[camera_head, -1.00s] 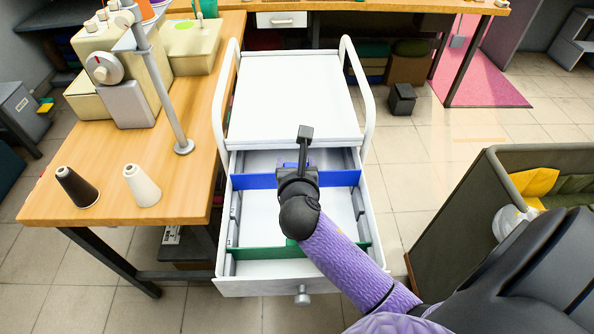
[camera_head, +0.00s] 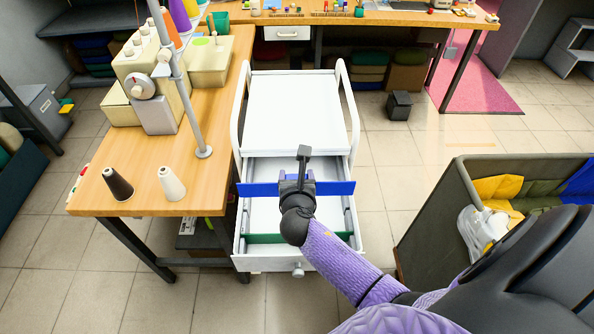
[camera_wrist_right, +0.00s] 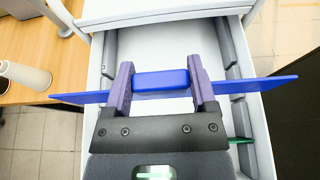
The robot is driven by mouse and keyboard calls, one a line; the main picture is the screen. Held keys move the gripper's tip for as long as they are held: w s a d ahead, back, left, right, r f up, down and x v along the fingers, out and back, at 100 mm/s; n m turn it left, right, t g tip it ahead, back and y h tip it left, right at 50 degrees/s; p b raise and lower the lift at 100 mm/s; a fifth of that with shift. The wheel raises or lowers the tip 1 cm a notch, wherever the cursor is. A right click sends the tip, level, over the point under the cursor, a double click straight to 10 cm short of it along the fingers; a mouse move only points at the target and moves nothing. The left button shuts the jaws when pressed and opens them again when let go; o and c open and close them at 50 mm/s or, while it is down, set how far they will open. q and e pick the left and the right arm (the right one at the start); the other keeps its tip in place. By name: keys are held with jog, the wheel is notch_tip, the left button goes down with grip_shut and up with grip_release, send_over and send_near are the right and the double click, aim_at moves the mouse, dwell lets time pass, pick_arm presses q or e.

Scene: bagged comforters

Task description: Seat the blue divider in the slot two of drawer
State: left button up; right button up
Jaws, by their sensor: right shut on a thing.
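The blue divider (camera_head: 258,189) is a long flat strip held crosswise above the open drawer (camera_head: 270,264). Its ends reach out past both drawer sides. My right gripper (camera_head: 298,178) is shut on its middle; in the right wrist view the two purple fingers (camera_wrist_right: 161,82) grip the raised centre block of the divider (camera_wrist_right: 270,84). The drawer has grey slotted holders along its inner sides (camera_wrist_right: 233,60). A green divider (camera_head: 262,238) stands across the drawer near its front. Which slot lies under the blue divider I cannot tell. My left gripper is out of view.
The white cart top (camera_head: 295,110) lies behind the drawer, with a tubular handle on each side. A wooden table (camera_head: 135,195) with cones and a sewing machine stands close on the left. A dark bin (camera_head: 425,220) stands at the right.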

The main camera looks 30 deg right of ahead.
jog(key=shift+r+p, duration=0.1)
jog(key=shift+p, duration=0.2)
notch_tip(320, 180, down, 4)
jog(key=b, duration=0.3)
jog(key=shift+f+b, duration=0.6)
jog(key=shift+f, duration=0.05)
jog(key=shift+p, duration=0.4)
dwell(0.3)
jog(key=shift+f+b, duration=1.4)
jog(key=shift+f, duration=0.25)
dwell(0.9)
jog(key=o, duration=1.2)
jog(key=shift+c, duration=0.2)
